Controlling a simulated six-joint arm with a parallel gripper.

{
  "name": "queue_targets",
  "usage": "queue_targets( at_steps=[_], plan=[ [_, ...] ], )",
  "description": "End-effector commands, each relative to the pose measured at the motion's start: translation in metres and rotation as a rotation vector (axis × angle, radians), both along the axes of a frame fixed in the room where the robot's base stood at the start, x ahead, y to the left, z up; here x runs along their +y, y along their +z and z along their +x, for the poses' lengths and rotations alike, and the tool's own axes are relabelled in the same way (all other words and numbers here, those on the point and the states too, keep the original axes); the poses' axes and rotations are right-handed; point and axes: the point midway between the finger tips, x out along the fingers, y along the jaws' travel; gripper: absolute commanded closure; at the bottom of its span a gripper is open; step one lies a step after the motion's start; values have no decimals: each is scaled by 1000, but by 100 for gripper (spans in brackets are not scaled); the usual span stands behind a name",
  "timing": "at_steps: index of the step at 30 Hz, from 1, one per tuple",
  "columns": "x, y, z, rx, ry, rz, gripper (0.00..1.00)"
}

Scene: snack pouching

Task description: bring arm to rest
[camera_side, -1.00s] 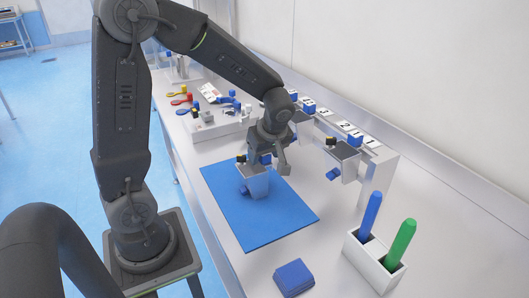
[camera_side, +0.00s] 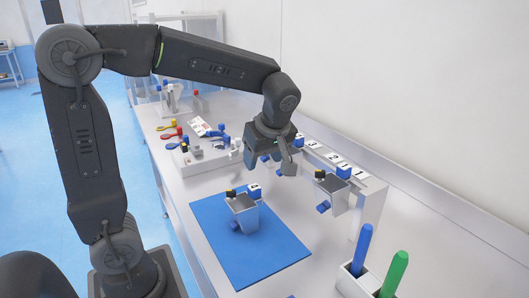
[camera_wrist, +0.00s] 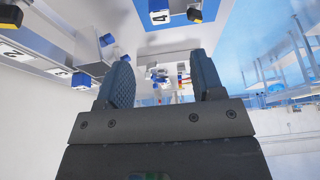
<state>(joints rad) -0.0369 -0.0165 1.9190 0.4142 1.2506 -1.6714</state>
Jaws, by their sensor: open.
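My gripper (camera_side: 270,158) is in the air above the table, up and to the right of a grey open-topped pouch holder (camera_side: 243,213) that stands on the blue mat (camera_side: 270,255). In the wrist view my gripper's two fingers (camera_wrist: 162,85) are apart, with nothing between them.
A white rack (camera_side: 372,200) with numbered cards stands at the right, with a grey holder (camera_side: 332,190) hung on it. A white stand with a blue pen (camera_side: 362,248) and a green pen (camera_side: 393,275) is at the front right. Several small tools and parts lie at the back.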

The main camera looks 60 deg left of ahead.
Motion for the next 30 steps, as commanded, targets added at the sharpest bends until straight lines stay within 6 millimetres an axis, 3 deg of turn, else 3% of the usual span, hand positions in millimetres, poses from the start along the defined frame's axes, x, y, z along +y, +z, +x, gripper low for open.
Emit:
queue_targets(
  at_steps=[8,17,24,30],
  plan=[
    [-11,17,-10,6,-97,-24,39],
    [-46,22,-69,-5,-771,-99,39],
    [-71,14,-110,-54,-1309,-17,39],
    [-81,8,-124,-77,-1535,65,39]
  ],
)
